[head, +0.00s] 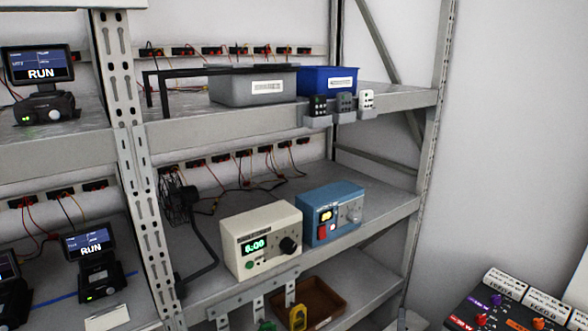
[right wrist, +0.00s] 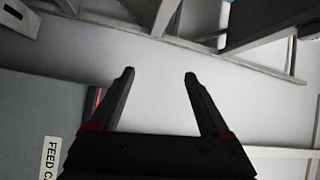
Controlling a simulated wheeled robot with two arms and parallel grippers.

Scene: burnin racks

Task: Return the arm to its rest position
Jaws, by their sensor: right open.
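My right gripper (right wrist: 159,76) shows in the right wrist view, with its two dark fingers apart and nothing between them. Behind the fingers is a pale, plain surface. A grey panel with a label reading "FEED CA" (right wrist: 52,158) is to the left of the fingers, partly cut off by the frame edge. I cannot make out my right gripper clearly in the head view. My left gripper is not in view.
A metal rack (head: 135,150) holds a beige unit (head: 240,262), a blue unit (head: 318,232), a grey bin (head: 235,90) and a blue bin (head: 322,88). A brown tray (head: 338,300) is below. A dark panel with coloured knobs (head: 470,312) is lower right.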

